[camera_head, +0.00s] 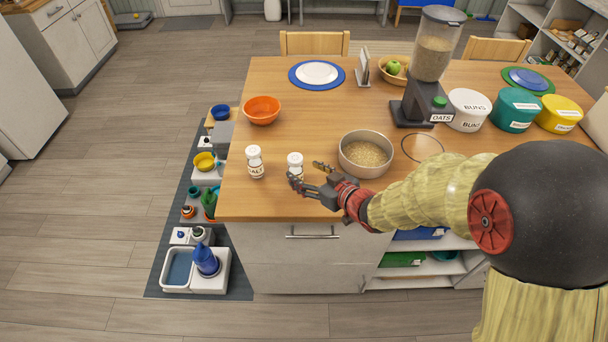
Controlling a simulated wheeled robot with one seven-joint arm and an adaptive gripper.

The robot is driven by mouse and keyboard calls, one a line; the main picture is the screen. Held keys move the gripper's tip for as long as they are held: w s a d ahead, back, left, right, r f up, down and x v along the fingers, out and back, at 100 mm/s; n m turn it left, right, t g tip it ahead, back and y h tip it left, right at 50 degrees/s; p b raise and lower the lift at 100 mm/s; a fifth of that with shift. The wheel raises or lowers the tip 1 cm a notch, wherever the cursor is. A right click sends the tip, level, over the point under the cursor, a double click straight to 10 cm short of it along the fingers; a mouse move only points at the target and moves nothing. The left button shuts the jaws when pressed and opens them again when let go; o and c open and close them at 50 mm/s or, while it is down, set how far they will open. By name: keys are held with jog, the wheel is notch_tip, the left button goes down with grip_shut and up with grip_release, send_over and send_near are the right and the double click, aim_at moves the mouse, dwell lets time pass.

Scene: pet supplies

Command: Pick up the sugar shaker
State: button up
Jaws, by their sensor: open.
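Two white shakers stand upright near the front left of the wooden table. The left shaker (255,161) has a dark label that seems to read SALT. The other shaker (295,161), perhaps the sugar shaker, stands just to its right; its label is mostly hidden behind my gripper. My gripper (306,173) reaches in from the right at the table's front part. It is open, with one finger in front of the right shaker and the other just right of it. I cannot tell if a finger touches it. Nothing is held.
A metal bowl of grain (366,153) stands right behind my arm. An orange bowl (262,110) is behind the shakers. An oats dispenser (431,70) and labelled canisters (468,109) stand farther right. The wooden table (310,120) is clear between the orange bowl and the metal bowl.

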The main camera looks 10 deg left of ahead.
aim_at(300, 168)
jog(key=b+x, duration=0.2)
jog(key=x, duration=0.5)
jog(key=shift+w+d+f, duration=0.1)
jog(key=shift+w+f, duration=0.05)
jog(key=shift+c, duration=0.6)
jog(key=c, duration=1.3)
